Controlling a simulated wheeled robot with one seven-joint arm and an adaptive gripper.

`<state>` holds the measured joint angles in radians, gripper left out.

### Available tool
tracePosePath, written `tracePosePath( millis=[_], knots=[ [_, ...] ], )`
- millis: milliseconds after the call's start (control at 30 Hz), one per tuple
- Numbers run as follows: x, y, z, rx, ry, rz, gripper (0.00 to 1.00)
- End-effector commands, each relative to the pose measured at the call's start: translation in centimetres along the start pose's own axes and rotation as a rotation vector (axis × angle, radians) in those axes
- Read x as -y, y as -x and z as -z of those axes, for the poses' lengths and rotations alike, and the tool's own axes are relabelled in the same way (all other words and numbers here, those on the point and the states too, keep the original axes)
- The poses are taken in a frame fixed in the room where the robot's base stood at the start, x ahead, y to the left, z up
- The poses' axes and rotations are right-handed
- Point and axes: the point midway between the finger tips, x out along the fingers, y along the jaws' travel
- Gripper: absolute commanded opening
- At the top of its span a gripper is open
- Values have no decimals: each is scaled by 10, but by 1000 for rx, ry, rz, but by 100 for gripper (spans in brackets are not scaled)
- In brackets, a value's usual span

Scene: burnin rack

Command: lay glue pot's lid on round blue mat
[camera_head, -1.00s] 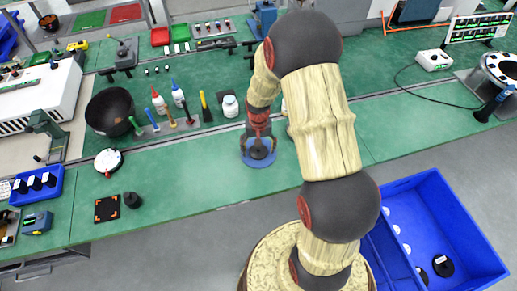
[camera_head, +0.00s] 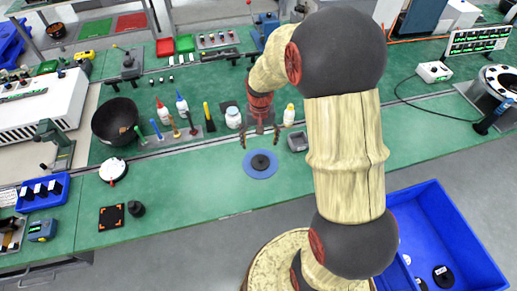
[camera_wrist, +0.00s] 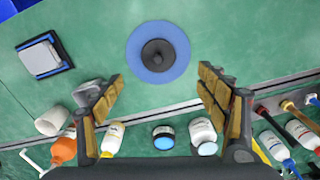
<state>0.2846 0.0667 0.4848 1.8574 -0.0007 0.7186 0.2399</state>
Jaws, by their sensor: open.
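A black round lid with a raised knob (camera_head: 260,162) lies flat on the round blue mat (camera_head: 249,171), near its middle. The lid (camera_wrist: 158,54) and the blue rim of the mat (camera_wrist: 135,67) show clearly in the wrist view. My gripper (camera_head: 261,143) is above and behind the mat, apart from the lid. Its fingers (camera_wrist: 161,78) are spread with nothing between them.
A tool rack (camera_head: 176,135) and a black bowl (camera_head: 115,120) are at left.

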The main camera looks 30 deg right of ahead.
Motion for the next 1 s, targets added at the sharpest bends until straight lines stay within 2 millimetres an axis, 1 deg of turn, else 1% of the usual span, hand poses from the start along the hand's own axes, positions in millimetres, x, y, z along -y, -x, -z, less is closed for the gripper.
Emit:
tracePosePath(
  millis=[33,67,167,200,267,300,367,400,467,500,567,600,700,800,900,1000],
  knots=[
    [5,18,-3,-23,18,6,75],
    [8,28,-6,-35,32,9,75],
    [19,73,-24,-91,91,24,75],
    [22,92,-35,-115,118,30,75],
    [28,118,-52,-150,160,40,75],
    [30,134,-64,-175,186,47,75],
    [33,156,-83,-211,227,56,75],
    [34,170,-96,-234,254,63,75],
    [35,188,-116,-271,294,73,75],
    [35,199,-130,-295,321,80,75],
    [33,213,-151,-330,360,90,75],
    [32,221,-164,-353,385,97,75],
    [28,234,-193,-402,439,111,75],
    [24,241,-214,-437,479,121,75],
    [22,244,-226,-457,502,127,75],
    [20,245,-231,-466,513,129,75]
  ],
)
